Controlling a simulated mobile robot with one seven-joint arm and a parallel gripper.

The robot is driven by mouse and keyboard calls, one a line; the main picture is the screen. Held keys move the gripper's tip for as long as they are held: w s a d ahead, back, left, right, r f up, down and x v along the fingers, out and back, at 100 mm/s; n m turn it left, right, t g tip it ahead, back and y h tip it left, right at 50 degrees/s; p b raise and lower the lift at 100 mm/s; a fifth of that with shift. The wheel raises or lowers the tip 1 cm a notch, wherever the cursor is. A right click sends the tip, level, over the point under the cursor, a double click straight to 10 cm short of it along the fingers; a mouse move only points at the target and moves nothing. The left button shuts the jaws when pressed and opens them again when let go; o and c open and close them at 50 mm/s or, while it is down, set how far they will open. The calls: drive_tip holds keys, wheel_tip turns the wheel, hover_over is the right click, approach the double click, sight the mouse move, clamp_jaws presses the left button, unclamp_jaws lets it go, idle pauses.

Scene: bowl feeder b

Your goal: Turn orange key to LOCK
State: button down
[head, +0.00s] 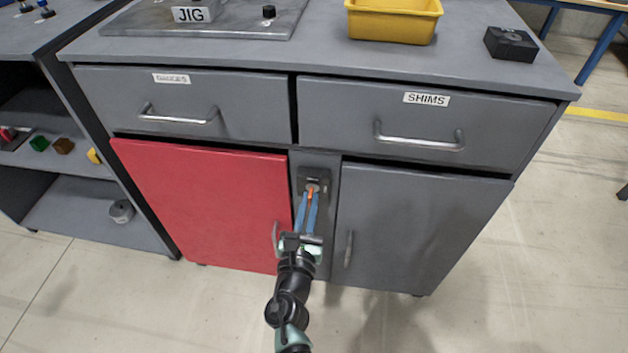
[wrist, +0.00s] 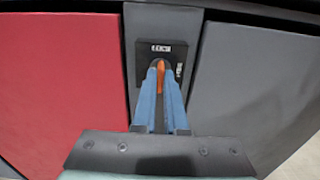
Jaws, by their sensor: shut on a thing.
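The orange key (head: 311,192) sits in a dark lock plate (head: 313,177) on the grey post between the two cabinet doors. In the wrist view the orange key (wrist: 160,78) stands roughly upright between the blue fingertips. The lock plate (wrist: 150,50) carries one small label above the key and another to its right; their lettering is too small to read surely. My gripper (head: 311,194), with blue fingers, is shut on the key; it also shows in the wrist view (wrist: 162,80). The fingers hide the key's lower part.
A red door (head: 205,200) is left of the post and a grey door (head: 420,225) right of it, each with a handle near the post. Drawers with bar handles, one labelled SHIMS (head: 425,99), are above. A yellow bin (head: 393,20) and black block (head: 510,43) stand on top.

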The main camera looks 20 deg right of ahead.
drive_tip(key=c, duration=0.9)
unclamp_jaws()
drive_tip(key=p+v, duration=0.2)
drive_tip(key=v, duration=0.5)
